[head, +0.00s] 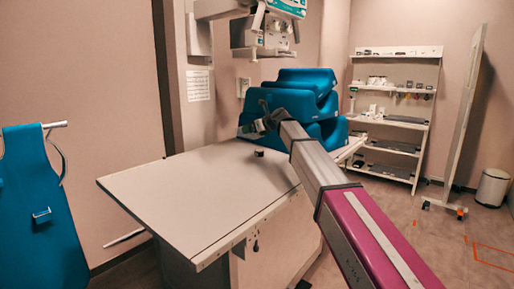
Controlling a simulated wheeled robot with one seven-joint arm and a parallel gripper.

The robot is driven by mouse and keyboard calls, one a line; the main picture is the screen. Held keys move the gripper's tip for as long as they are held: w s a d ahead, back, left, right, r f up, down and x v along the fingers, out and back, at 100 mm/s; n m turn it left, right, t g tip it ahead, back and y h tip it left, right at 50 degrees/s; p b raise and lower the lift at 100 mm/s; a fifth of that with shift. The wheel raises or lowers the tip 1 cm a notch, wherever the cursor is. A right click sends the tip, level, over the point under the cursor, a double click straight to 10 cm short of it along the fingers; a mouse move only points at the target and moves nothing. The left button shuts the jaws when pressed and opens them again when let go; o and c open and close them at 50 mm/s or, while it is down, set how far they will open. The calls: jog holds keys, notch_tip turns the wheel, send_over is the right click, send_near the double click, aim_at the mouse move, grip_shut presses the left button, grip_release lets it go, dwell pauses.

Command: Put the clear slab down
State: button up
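My arm reaches from the lower right over the white table (185,190). My gripper (262,124) is at its far end, above the back of the table and in front of the blue cushions. It is small and dark here, and I cannot tell whether its fingers are open or shut. I cannot make out a clear slab in this view, either in my gripper or on the table. A small dark round object (259,153) shows at the table's back, below my gripper.
A blue apron (40,215) hangs at the left. A shelf rack (390,120), a tall panel (466,110) and a white bin (492,188) stand at the right. Most of the tabletop is bare.

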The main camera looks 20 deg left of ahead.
jog(key=w+f, duration=0.2)
jog(key=w, duration=0.1)
jog(key=w+d+f, duration=0.1)
jog(key=w+f, duration=0.1)
jog(key=w, duration=0.1)
jog(key=w+f, duration=0.2)
jog(key=w, duration=0.2)
jog(key=shift+d, duration=0.35)
jog(key=shift+f, duration=2)
jog(key=shift+f, duration=0.1)
jog(key=o, duration=0.9)
jog(key=shift+o, duration=0.2)
jog(key=v, duration=1.2)
